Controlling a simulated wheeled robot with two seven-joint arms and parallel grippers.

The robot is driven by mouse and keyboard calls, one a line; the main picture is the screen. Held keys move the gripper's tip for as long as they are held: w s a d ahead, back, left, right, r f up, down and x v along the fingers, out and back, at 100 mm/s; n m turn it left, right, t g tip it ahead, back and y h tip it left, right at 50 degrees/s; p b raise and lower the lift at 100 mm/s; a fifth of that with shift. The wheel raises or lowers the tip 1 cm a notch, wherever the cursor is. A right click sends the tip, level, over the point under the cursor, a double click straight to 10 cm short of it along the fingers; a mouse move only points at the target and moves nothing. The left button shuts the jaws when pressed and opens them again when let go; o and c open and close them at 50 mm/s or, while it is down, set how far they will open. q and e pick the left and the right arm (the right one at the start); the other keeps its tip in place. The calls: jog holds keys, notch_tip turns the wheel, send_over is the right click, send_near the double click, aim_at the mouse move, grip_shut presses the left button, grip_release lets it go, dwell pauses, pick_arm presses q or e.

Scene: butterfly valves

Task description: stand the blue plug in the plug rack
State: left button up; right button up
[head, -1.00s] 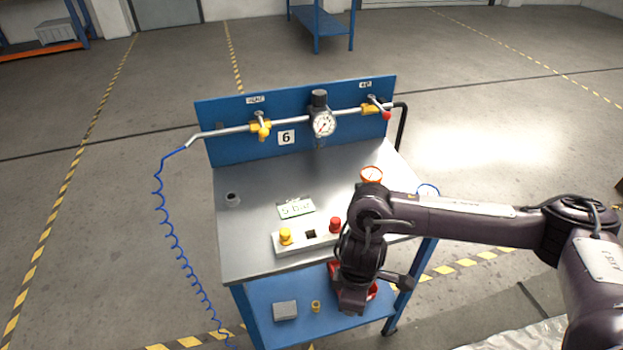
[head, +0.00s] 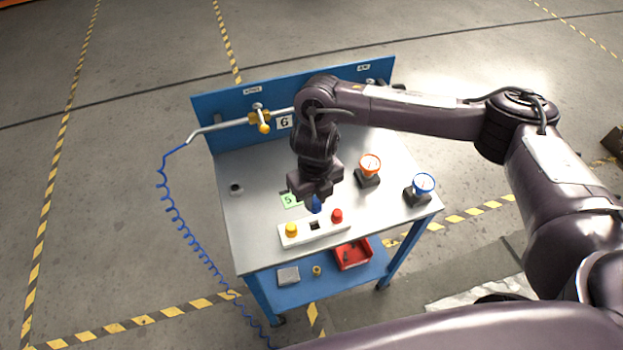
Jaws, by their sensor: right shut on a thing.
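The blue plug (head: 316,204) hangs below my right gripper (head: 315,194), which is shut on it. The plug looks upright, just above or behind the middle of the plug rack (head: 326,233); I cannot tell whether it touches the rack. The rack is a white block near the table's front edge. A yellow plug (head: 291,229) stands at its left end and a red plug (head: 337,215) at its right end. A dark square hole (head: 314,225) shows empty between them. My left gripper is not in view.
An orange gauge (head: 369,166) and a blue gauge (head: 422,184) stand on the table (head: 262,217) at the right. A green card (head: 291,200) lies behind the rack. A pipe with a yellow valve (head: 262,120) runs along the back panel. A red bin (head: 353,254) sits on the lower shelf.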

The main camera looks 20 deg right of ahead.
jog(key=shift+w+r+n, duration=0.15)
jog(key=shift+n, duration=0.15)
jog(key=shift+f+b, duration=0.85)
notch_tip(320, 180, down, 3)
jog(key=b, duration=0.3)
jog(key=shift+f, duration=0.2)
jog(key=shift+f+b, duration=1)
jog(key=shift+f, duration=0.05)
jog(key=shift+f+b, duration=0.95)
jog(key=shift+f, duration=0.15)
dwell(1.2)
jog(key=o, duration=1.5)
